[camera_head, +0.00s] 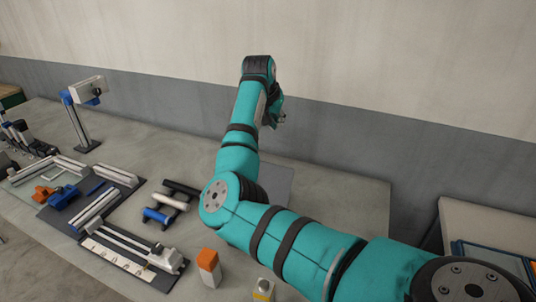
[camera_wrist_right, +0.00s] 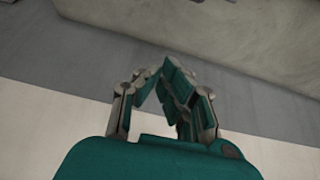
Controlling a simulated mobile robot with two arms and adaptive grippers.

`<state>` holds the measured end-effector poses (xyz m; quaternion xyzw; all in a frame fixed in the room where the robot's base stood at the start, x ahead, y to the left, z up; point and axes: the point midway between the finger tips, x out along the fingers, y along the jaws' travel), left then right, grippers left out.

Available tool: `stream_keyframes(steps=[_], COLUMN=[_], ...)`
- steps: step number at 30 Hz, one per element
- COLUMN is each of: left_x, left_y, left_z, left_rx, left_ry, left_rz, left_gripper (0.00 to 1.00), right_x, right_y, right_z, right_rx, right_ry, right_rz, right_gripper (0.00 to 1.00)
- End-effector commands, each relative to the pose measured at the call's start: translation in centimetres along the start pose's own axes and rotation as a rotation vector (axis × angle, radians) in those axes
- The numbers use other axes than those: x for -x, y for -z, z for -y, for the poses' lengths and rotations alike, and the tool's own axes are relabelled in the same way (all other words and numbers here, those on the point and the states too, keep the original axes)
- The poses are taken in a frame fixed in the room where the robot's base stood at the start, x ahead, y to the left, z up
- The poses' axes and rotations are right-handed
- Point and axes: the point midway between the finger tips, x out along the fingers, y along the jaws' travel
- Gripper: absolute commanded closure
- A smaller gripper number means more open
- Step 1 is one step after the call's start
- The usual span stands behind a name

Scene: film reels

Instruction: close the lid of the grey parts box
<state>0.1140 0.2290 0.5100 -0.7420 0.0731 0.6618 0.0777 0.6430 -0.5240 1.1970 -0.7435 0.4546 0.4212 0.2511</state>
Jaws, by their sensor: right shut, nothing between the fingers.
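My right arm reaches across the table, and its gripper (camera_head: 277,112) is high up against the back wall. In the right wrist view the same gripper (camera_wrist_right: 164,75) has its fingers shut with nothing between them. A flat grey surface (camera_head: 279,183) shows partly behind my right arm on the table; I cannot tell whether it belongs to the grey parts box. No box with a lid is clearly visible, and my arm hides part of the table. My left gripper is not in view.
An orange and white block (camera_head: 208,267) and a small yellow-labelled bottle (camera_head: 264,290) stand near my arm. Rollers (camera_head: 170,201) and film equipment (camera_head: 130,250) fill the left. A lamp-like stand (camera_head: 80,125) is farther back. The table right of the arm (camera_head: 340,205) is clear.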

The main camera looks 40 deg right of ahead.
Motion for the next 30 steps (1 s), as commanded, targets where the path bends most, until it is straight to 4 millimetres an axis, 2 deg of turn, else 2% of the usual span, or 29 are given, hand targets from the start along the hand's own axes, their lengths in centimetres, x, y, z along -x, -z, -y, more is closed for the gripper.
stream_keyframes(steps=[1,3,5,12,15,18,24,27,30], left_x=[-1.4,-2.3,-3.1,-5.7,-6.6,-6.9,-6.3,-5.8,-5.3], left_y=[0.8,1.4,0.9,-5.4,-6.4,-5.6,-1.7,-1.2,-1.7], left_z=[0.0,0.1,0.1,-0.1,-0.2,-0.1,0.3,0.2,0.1], left_rx=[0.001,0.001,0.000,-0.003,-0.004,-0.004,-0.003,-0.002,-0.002], left_ry=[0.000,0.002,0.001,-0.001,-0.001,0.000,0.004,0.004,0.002], left_rz=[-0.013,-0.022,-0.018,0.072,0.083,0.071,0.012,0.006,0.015], left_gripper=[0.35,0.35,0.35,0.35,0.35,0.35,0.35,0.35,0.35], right_x=[-1.1,-1.9,-2.6,-5.1,-5.9,-6.2,-7.8,-9.6,-11.6], right_y=[-0.7,-1.2,-1.6,-3.2,-3.7,-3.8,-3.7,-3.6,-3.6], right_z=[0.0,0.0,0.0,0.0,0.0,0.0,-0.1,-0.1,-0.1], right_rx=[-0.001,-0.001,-0.001,-0.001,-0.001,-0.001,0.000,0.002,0.000], right_ry=[0.000,0.000,0.000,0.000,0.000,0.000,-0.002,-0.002,-0.003], right_rz=[0.000,-0.001,-0.001,-0.001,-0.001,-0.001,0.001,0.003,0.002], right_gripper=[1.00,1.00,1.00,1.00,1.00,1.00,1.00,1.00,1.00])
